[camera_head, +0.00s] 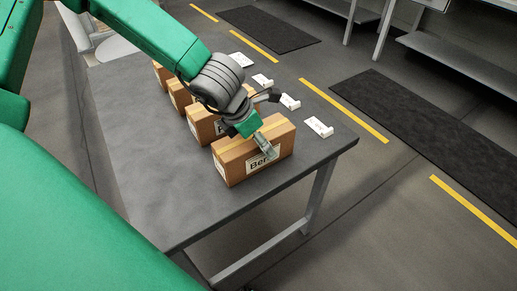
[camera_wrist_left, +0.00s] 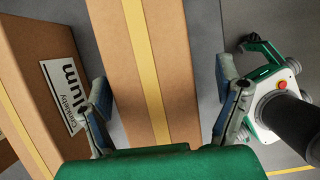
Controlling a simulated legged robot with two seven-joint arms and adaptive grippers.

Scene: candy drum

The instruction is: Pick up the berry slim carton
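The berry carton (camera_head: 236,168) is a brown box with yellow tape along its top, standing at the near end of the row on the grey table. Its white label reads "Ber", the rest covered by a finger. My left gripper (camera_head: 262,126) is over its top. In the left wrist view, the carton (camera_wrist_left: 174,75) lies between the two parted fingers (camera_wrist_left: 166,108), with a narrow gap on each side. The gripper is open. My right gripper is not seen in either view.
Several similar cartons (camera_head: 179,94) stand in a row behind; the nearest, labelled "lum" (camera_wrist_left: 25,75), is close to the left finger. White tags (camera_head: 319,127) lie along the table's right side. The table's (camera_head: 150,160) near left part is bare.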

